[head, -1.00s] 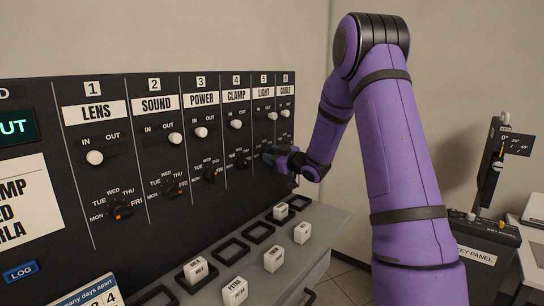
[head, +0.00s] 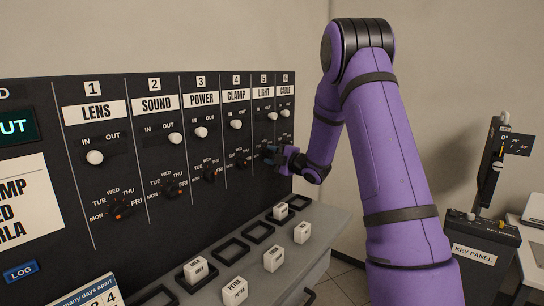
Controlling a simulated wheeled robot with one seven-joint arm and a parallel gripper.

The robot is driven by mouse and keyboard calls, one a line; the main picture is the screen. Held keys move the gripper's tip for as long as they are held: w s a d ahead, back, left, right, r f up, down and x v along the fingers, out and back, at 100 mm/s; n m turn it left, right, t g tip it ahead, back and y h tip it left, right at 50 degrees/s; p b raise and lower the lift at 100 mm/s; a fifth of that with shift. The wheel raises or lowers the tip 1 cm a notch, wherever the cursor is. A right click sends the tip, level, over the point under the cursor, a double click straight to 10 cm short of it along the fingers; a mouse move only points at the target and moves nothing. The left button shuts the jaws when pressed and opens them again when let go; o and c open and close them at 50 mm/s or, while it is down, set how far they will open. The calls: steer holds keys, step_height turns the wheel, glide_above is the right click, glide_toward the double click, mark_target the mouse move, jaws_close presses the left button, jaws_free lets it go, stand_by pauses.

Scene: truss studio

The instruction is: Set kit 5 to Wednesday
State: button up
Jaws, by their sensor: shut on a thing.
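The kit 5 column, labelled LIGHT (head: 264,92), is near the right end of the black wall panel. Its white IN/OUT slider knob (head: 272,116) sits toward the right side of its slot. My gripper (head: 270,155) is at the lower part of this column, where the day dial is, and is shut on that dial. The gripper hides the kit 5 dial and its day marks, so I cannot tell which day it points to.
Other columns carry similar dials, such as the LENS dial (head: 118,208) and the CLAMP dial (head: 241,161). A grey shelf (head: 322,225) below holds white name blocks (head: 274,258) and dark square frames (head: 259,233). A key panel (head: 474,254) stands at the right.

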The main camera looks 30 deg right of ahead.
steer(key=n, duration=0.5)
steer(key=shift+f+y, duration=0.2)
steer(key=shift+y, duration=0.1)
steer(key=shift+n, duration=0.3)
steer(key=o, duration=0.9)
steer(key=shift+r, duration=0.1)
steer(key=v, duration=1)
steer(key=shift+s, duration=0.4)
steer(key=shift+d, duration=0.15)
